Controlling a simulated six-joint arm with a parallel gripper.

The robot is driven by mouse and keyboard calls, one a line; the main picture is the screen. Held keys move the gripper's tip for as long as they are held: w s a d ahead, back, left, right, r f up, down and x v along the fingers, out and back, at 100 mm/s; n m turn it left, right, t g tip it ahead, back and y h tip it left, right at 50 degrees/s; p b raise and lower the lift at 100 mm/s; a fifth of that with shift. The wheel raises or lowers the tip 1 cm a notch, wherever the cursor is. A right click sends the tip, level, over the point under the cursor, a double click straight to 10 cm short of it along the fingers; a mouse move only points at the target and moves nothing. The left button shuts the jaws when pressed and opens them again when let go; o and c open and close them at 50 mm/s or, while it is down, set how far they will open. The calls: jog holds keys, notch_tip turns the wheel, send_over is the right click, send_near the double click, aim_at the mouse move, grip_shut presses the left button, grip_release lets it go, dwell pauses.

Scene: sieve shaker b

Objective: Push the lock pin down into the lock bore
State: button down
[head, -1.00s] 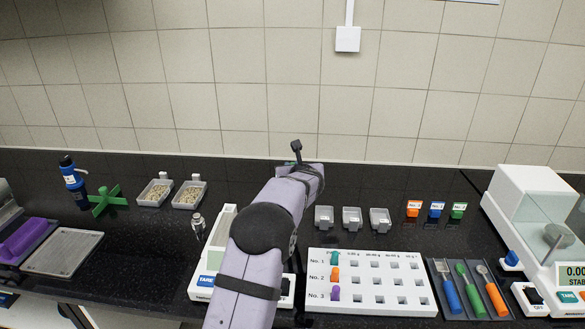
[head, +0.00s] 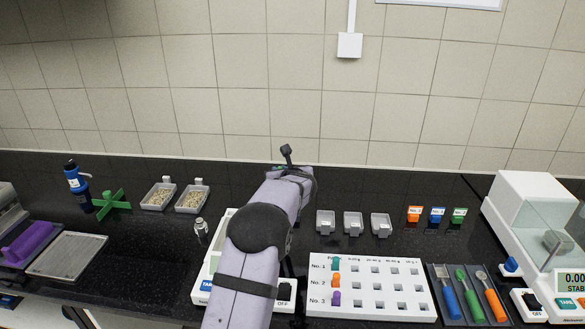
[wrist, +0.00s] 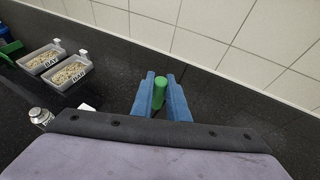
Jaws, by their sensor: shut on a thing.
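My gripper (wrist: 160,95) has blue fingers, which are shut on a green, round-ended pin (wrist: 160,84) in the wrist view. The green pin appears to be the lock pin. Its top stands between the fingers and its lower end is hidden by them. In the head view my arm covers most of the gripper, and only a small green patch shows near its far end. I cannot make out the lock bore in either view, so the pin's height and alignment over it cannot be told.
Two grey trays of grains (head: 192,197) and a green cross-shaped piece (head: 111,203) stand left of my arm. A small metal weight or bottle (head: 201,231) is nearby. Three empty grey trays (head: 353,224) and a white numbered rack (head: 369,285) lie to the right. The back wall is tiled.

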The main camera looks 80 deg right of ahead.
jog(key=w+a+n+t+y+p, duration=0.1)
jog(key=w+a+n+t, duration=0.1)
jog(key=w, duration=0.6)
jog(key=w+a+n+t+y+p, duration=0.2)
jog(key=w+a, duration=0.1)
jog(key=w, duration=0.5)
jog(key=shift+f+n+t+p, duration=0.3)
jog(key=shift+n+t, duration=0.1)
jog(key=shift+w+f, duration=0.1)
jog(key=shift+f, duration=0.05)
notch_tip(320, 180, down, 8)
jog(key=b, duration=0.6)
jog(key=shift+r, duration=0.2)
jog(key=shift+f+b, duration=1.6)
jog(key=shift+b, duration=1.45)
dwell(1.6)
